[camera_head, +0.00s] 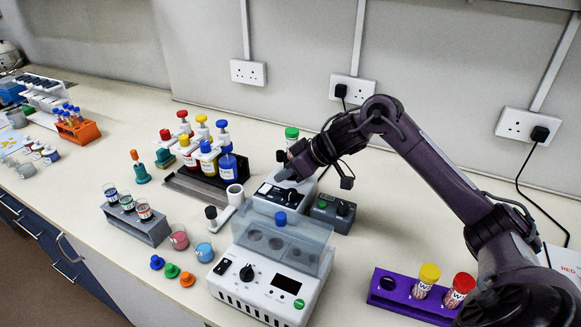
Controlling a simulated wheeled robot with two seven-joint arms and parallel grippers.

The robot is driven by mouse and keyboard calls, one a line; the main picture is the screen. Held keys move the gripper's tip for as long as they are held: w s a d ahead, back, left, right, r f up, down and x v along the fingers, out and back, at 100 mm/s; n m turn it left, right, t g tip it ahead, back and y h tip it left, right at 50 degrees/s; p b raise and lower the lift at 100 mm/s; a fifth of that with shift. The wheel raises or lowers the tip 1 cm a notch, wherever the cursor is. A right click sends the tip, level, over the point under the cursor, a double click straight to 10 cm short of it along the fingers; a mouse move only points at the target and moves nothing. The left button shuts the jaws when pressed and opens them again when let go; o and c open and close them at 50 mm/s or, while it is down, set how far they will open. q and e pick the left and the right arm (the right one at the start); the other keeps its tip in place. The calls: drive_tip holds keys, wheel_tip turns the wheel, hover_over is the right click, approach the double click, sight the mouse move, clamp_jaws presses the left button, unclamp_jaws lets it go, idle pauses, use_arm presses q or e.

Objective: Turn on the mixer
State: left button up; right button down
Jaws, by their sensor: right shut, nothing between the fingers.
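A small white device with a dark panel on its top (272,192), which may be the mixer, stands at the middle of the bench behind a larger white machine. My right arm reaches in from the right, and its gripper (288,172) is shut and empty, right over or at the back of this device. I cannot tell whether it touches it. The gripper and wrist hide part of the device's top. A dark grey box with a black knob (341,208) stands close to its right. My left gripper is not in view.
The larger white machine (229,284) with a clear lid and a black knob stands in front. A bottle rack (200,182) is to the left, and a purple rack (400,296) is at the front right. Wall sockets line the back. Bare bench lies right of the grey box.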

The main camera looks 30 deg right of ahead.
sight(261, 189)
drive_tip(key=x, duration=0.5)
drive_tip(key=shift+w+a+f+p, duration=0.1)
drive_tip(key=shift+f+p, duration=0.05)
drive_tip(key=shift+p, duration=0.2)
drive_tip(key=shift+f, duration=0.1)
drive_tip(key=shift+a+f, duration=0.1)
drive_tip(key=shift+f, duration=0.1)
